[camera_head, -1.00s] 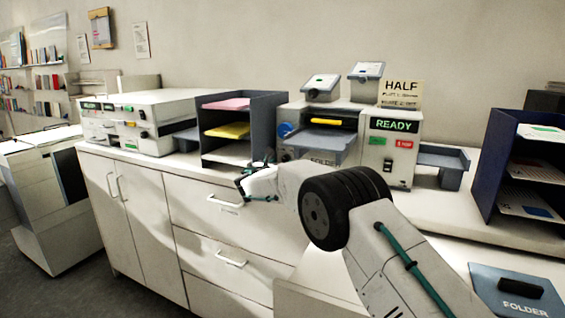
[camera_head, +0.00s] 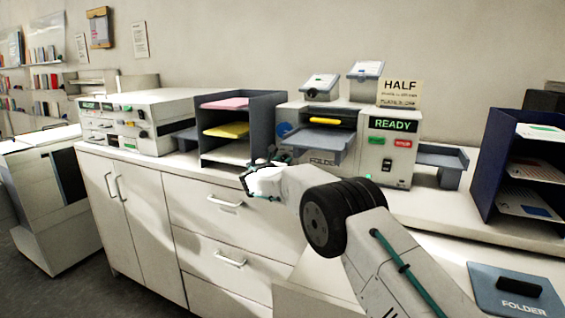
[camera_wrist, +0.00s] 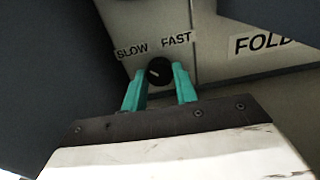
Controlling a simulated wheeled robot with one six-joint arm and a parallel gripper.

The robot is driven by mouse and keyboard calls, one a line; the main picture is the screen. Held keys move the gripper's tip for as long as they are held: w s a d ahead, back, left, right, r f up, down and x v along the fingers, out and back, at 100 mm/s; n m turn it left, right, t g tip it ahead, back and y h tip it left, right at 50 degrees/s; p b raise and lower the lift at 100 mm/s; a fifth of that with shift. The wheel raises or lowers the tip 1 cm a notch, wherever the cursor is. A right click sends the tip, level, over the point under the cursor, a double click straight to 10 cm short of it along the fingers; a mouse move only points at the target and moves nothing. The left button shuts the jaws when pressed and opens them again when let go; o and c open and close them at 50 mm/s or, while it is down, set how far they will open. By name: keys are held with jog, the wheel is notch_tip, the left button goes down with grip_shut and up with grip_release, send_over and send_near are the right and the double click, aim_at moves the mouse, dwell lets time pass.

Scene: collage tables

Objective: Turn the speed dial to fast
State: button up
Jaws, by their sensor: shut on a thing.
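The speed dial (camera_wrist: 158,69) is a small black round knob with a white mark, on the pale front of the folder machine (camera_head: 378,157). The labels SLOW (camera_wrist: 132,51) and FAST (camera_wrist: 177,39) stand above it to the left and right. The white mark sits on the left part of the knob, nearer the SLOW side. In the wrist view my gripper (camera_wrist: 160,76) has its teal fingers on both sides of the dial, shut on it. In the head view my gripper (camera_head: 259,170) is at the machine's lower left front, and the dial cannot be made out there.
A dark tray rack (camera_head: 241,101) with pink and yellow paper stands just left of my gripper. The machine's grey tray (camera_head: 322,142) juts out above it. A READY display (camera_head: 393,124) glows green.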

jog(key=shift+m, duration=2.8)
jog(key=shift+f, duration=0.1)
jog(key=o, duration=1)
jog(key=shift+s, duration=0.1)
jog(key=v, duration=0.7)
jog(key=shift+s+a, duration=0.15)
jog(key=shift+s, duration=0.15)
